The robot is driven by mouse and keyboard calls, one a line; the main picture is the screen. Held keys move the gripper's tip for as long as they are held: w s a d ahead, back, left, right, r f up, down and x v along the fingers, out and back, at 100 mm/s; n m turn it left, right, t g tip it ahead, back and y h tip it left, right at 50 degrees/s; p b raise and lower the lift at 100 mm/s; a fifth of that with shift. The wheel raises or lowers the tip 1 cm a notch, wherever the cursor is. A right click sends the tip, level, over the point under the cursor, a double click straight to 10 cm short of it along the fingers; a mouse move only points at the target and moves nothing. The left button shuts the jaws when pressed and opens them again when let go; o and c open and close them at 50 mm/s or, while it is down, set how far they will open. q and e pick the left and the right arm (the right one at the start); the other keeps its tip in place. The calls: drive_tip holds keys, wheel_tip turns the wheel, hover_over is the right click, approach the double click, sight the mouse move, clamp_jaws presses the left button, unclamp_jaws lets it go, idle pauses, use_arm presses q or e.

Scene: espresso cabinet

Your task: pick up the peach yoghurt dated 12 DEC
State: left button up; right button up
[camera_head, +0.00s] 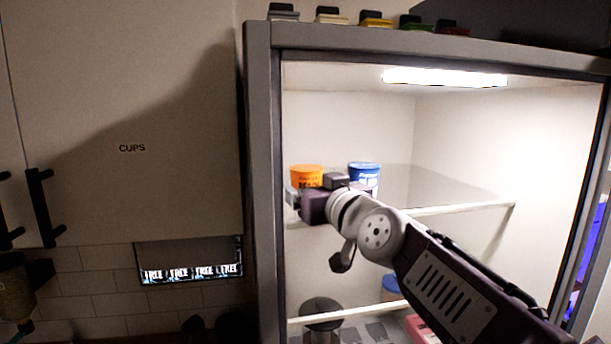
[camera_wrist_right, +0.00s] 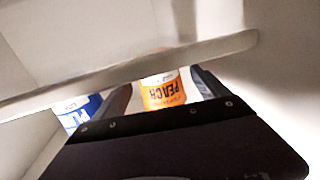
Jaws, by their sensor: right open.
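An orange tub (camera_head: 306,174) stands on the upper shelf of the open cabinet. In the right wrist view the orange tub (camera_wrist_right: 163,91) shows the word PEACH upside down; I cannot read a date on it. My right gripper (camera_head: 298,196) reaches in at the upper shelf, in front of the orange tub, and hides its lower part. The right wrist view shows the gripper (camera_wrist_right: 166,86) open, with the tub between or just beyond its fingers; contact cannot be told. My left gripper is not in view.
A blue tub (camera_head: 364,172) stands right of the orange one; a blue tub also shows in the wrist view (camera_wrist_right: 80,113). The upper shelf (camera_head: 462,208) has free room at right. A dark round-topped item (camera_head: 321,306) and another blue tub (camera_head: 391,286) are below.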

sight(322, 168)
drive_tip(key=shift+x, duration=1)
drive_tip(key=shift+s+d+r, duration=0.1)
drive_tip(key=shift+s, duration=0.2)
drive_tip(key=shift+c, duration=1.2)
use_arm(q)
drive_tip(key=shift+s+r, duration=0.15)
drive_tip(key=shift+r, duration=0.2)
use_arm(e)
drive_tip(key=c, duration=1.3)
